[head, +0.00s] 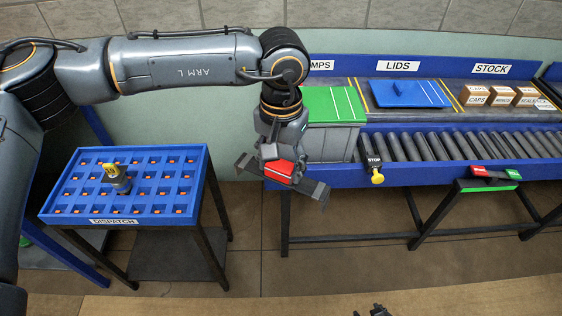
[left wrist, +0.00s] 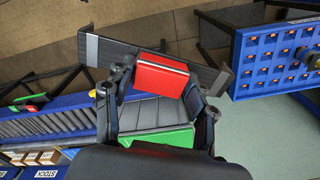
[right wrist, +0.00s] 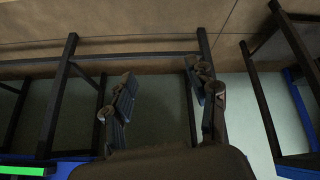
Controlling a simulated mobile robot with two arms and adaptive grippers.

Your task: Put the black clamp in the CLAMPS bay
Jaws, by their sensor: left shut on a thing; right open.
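The clamp is a long dark bar (head: 313,189) with a red block (head: 280,171) at its middle. My left gripper (head: 279,163) is shut on it and holds it in the air, in front of the bench's left end. In the left wrist view the red block (left wrist: 155,78) sits between the fingers and the dark bar (left wrist: 120,57) lies beyond it. The CLAMPS bay's label (head: 321,65) is partly hidden by my arm. Below it is a green surface (head: 335,104) over a grey slatted bin (head: 334,145). My right gripper (right wrist: 160,78) is open and empty; its tip shows at the head view's bottom edge.
A blue DISPATCH tray table (head: 147,207) with a yellow-topped item (head: 117,178) stands left. The bench has a roller strip (head: 450,145), a blue LIDS panel (head: 400,94), STOCK boxes (head: 501,96) and a yellow STOP knob (head: 377,178). The floor between table and bench is clear.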

